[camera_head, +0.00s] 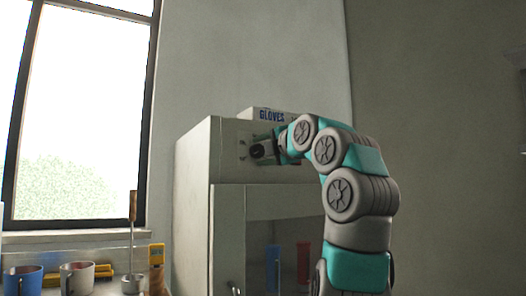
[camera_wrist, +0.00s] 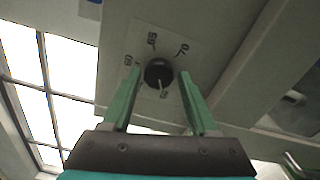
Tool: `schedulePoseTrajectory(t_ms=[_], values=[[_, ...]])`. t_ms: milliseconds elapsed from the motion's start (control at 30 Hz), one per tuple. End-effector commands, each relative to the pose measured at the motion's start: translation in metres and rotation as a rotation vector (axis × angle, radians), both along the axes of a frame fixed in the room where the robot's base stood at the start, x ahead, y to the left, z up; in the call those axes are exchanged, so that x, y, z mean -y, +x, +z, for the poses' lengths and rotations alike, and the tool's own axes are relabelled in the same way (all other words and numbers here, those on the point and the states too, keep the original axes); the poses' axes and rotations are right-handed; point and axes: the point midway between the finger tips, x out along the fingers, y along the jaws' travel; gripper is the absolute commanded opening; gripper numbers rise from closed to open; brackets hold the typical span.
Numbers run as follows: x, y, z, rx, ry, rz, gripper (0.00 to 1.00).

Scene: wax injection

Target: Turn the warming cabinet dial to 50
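The warming cabinet (camera_head: 230,170) is a pale box with a panel above an open-looking front. In the wrist view its dial (camera_wrist: 158,72) is a round black knob on a light plate with the marks 60, 65 and 70 around its upper side. A small white mark shows at the knob's lower edge; I cannot tell whether it is the pointer or a printed number. My gripper (camera_wrist: 160,71) is open, with one green finger on each side of the knob. I see gaps between the fingers and knob. In the head view my gripper (camera_head: 266,149) is at the panel and largely covers the dial.
A glove box (camera_head: 272,114) lies on top of the cabinet. Blue (camera_head: 273,268) and red (camera_head: 303,262) items stand inside its lower part. At left, a bench holds a blue mug (camera_head: 22,281), a grey mug (camera_head: 77,278) and yellow items, below a window (camera_head: 80,110).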

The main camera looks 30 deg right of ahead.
Motion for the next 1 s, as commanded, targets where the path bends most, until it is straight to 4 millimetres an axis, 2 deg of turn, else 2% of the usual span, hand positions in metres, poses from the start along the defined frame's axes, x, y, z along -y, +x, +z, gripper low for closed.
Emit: schedulePoseTrajectory(t_ms=[33, 133, 400, 533, 1000], values=[[0.0, 0.0, 0.0, 0.001, 0.0, -0.001, 0.66], [0.0, -0.001, 0.001, 0.001, 0.0, -0.001, 0.76], [0.0, -0.002, 0.001, 0.002, 0.0, -0.001, 0.76], [0.0, -0.009, 0.001, 0.003, 0.0, -0.001, 0.76], [0.003, -0.076, 0.001, 0.005, 0.0, -0.002, 0.76]])
